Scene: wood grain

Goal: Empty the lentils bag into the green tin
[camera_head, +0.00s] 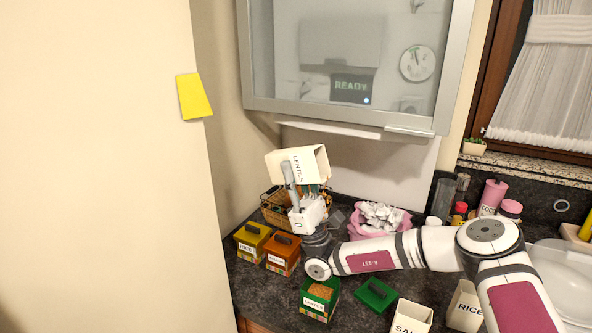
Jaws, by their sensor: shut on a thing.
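The white lentils bag (309,163), with LENTILS printed on it, is held up in the air, tipped so that its lettering runs sideways. My gripper (291,182) is shut on it from below; part of the bag is behind a grey finger. The green tin (316,304), labelled LENTILS, stands open on the dark counter, below and a little right of the bag. Orange-brown contents (321,291) show inside it. Its green lid (376,293) with a dark handle lies on the counter to the right. I cannot see into the bag.
A yellow tin (251,242) and an orange tin (283,254), both lidded, stand left of the green tin. A wicker basket (276,214) and a pink bowl (372,228) are behind. Salt (411,319) and rice (466,308) bags stand front right, near a sink (565,285).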

